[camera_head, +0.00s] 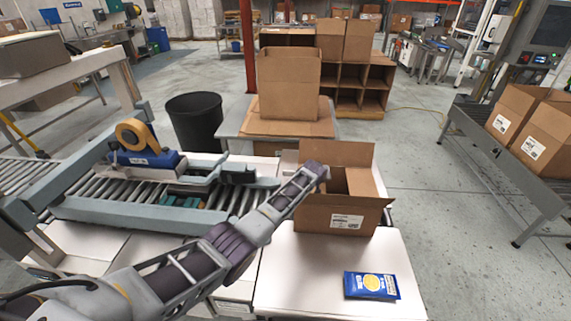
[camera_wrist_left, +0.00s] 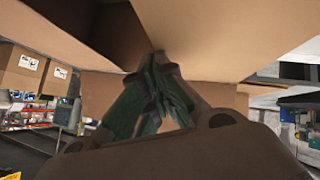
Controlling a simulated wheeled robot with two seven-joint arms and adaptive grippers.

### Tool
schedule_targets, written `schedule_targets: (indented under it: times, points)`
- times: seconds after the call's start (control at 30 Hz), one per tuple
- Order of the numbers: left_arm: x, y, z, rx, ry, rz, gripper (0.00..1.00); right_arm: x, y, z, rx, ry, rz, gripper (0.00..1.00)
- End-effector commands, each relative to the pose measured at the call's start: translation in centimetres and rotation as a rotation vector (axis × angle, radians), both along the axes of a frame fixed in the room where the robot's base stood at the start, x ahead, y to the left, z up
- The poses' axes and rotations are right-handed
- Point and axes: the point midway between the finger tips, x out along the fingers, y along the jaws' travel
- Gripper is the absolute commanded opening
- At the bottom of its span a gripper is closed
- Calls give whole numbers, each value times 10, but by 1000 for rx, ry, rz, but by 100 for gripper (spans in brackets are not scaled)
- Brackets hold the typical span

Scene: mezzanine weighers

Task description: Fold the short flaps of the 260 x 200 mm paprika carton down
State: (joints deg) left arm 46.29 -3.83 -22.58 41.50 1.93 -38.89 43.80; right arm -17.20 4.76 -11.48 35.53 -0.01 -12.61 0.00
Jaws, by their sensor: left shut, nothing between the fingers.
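The brown paprika carton (camera_head: 340,218) stands on the white table with a printed label on its front. Its back flap (camera_head: 338,153) stands up, and a flap edge sticks out at its right end. The top is at least partly open, with a dark inside showing. My left gripper (camera_head: 318,174) is shut and empty at the carton's upper left side. In the left wrist view its fingertips (camera_wrist_left: 160,85) are together, with cardboard panels (camera_wrist_left: 205,28) close above and around them. Contact cannot be told. The left short flap is partly hidden by the gripper. My right gripper is not in view.
A blue paprika packet (camera_head: 371,285) lies on the white table (camera_head: 285,285) in front of the carton. A roller conveyor with a tape dispenser (camera_head: 147,150) is at left. A black bin (camera_head: 196,122) and another open carton (camera_head: 288,85) stand behind. Cartons sit on the right conveyor (camera_head: 500,165).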

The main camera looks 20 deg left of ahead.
Motion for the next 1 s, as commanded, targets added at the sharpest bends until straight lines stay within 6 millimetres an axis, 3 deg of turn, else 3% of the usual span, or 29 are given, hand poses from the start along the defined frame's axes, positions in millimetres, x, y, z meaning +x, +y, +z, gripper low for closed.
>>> schedule_targets:
  times: [1.0]
  points:
    - [4, 0, -9, -1, 0, 0, 0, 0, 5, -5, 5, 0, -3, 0]
